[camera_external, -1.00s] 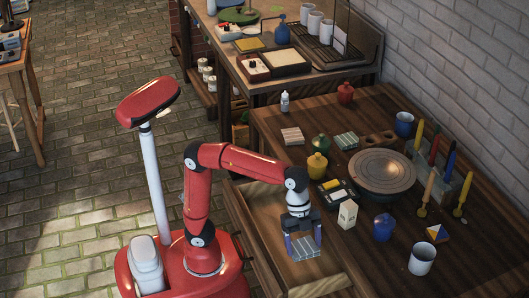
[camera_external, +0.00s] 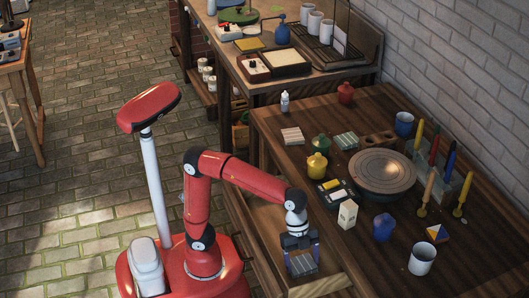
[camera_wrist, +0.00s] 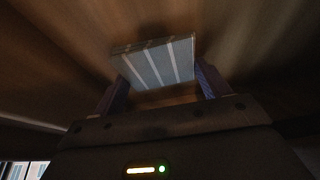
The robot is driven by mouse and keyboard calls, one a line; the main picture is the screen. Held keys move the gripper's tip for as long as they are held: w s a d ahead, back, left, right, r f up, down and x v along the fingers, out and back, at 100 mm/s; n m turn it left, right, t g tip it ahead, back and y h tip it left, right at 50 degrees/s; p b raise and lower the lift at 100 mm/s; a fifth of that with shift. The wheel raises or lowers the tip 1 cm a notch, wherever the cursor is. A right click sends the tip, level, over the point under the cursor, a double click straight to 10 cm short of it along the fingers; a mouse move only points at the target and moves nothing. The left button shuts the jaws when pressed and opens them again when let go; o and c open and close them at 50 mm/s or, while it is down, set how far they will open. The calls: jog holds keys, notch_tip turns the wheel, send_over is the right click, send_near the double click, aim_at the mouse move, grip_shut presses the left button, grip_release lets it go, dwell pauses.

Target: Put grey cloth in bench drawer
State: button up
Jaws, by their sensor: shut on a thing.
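The grey cloth (camera_external: 302,264) is a small folded block with pale stripes. My gripper (camera_external: 301,257) is shut on it, one finger on each side. In the wrist view the cloth (camera_wrist: 158,64) sits between the two fingertips of my gripper (camera_wrist: 160,78), with brown wood around it. The bench drawer (camera_external: 322,286) is pulled out from the bench's left side, and its front wall and part of its inside show. The cloth and fingertips are over or inside the open drawer; whether the cloth touches the drawer floor I cannot tell.
On the bench (camera_external: 385,265), a white carton (camera_external: 347,214) and a blue jar (camera_external: 383,227) stand close to the drawer's side. Two other striped folded cloths (camera_external: 292,136) (camera_external: 346,141), a yellow jar (camera_external: 317,166) and a round wheel (camera_external: 382,170) are farther back.

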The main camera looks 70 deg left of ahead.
jog(key=o, duration=1)
jog(key=shift+c, duration=0.2)
jog(key=shift+r+p, duration=0.3)
jog(key=shift+r, duration=0.15)
jog(key=p+v, duration=0.2)
jog(key=v, duration=0.9)
jog(key=shift+a+r, duration=0.15)
jog(key=shift+a, duration=0.1)
